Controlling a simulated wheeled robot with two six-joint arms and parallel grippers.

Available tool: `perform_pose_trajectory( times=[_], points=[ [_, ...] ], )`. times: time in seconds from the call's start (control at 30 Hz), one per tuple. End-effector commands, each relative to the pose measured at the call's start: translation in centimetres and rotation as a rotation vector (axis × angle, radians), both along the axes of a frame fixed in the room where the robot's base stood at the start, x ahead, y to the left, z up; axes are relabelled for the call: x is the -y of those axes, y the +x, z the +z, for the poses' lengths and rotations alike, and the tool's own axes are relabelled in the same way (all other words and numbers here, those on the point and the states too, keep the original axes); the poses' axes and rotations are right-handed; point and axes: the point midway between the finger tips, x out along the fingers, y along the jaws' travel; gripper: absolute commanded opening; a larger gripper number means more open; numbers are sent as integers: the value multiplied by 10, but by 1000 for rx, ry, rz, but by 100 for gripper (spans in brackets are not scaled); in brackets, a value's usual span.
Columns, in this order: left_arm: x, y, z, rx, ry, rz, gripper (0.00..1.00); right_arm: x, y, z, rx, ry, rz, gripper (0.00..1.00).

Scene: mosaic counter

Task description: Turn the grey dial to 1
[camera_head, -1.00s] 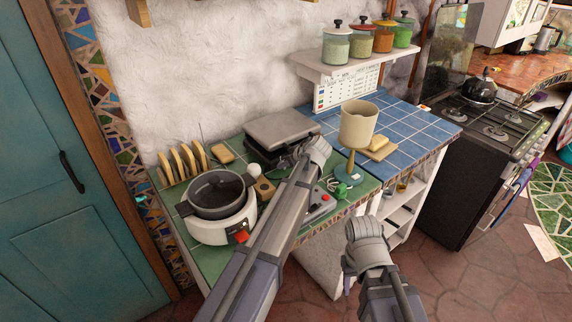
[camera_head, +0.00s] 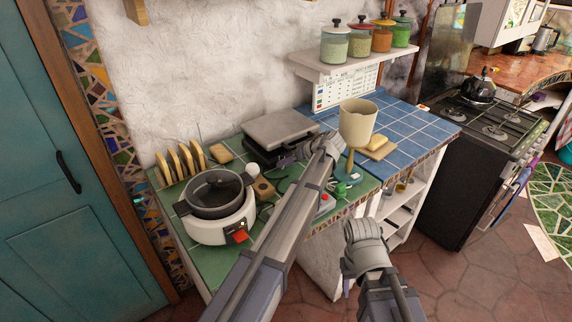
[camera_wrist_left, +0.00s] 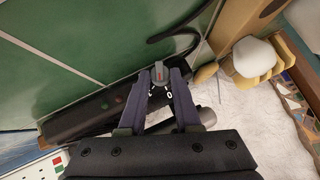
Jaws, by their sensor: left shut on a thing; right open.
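In the head view the left gripper (camera_head: 328,146) is at the front right of the dark press with a grey lid (camera_head: 285,128), and the dial is hidden there. My right gripper (camera_head: 364,240) is open and empty, in front of the counter.
A white cooker with a dark pot (camera_head: 215,196) and a toast rack (camera_head: 183,161) stand on the left of the green counter. A beige bowl on a stand (camera_head: 357,122) is close right of my left gripper. Jars (camera_head: 359,43) stand on the shelf above.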

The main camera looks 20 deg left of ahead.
Motion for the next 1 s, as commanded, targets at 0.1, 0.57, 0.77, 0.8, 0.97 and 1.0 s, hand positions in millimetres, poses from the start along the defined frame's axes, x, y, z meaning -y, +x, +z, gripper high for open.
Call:
perform_pose_trajectory(
  times=[0.1, 0.57, 0.77, 0.8, 0.97, 1.0],
  points=[
    [0, 0, 0, 1, -2, 0, 33, 0, 0, 0, 0, 0, 0, 50],
    [0, 0, 0, 1, -2, 0, 62, 0, 0, 0, 0, 0, 0, 50],
    [5, -1, 6, 2, -2, -1, 62, 0, 0, 6, 0, 0, 0, 50],
    [7, -2, 9, 1, -2, -2, 62, 0, 0, 9, 0, 0, 0, 50],
    [22, -7, 25, 2, -2, -3, 62, 0, 0, 25, 0, 0, 0, 50],
    [27, -9, 30, 1, -2, -2, 62, 0, 0, 30, 0, 0, 0, 50]
  ],
)
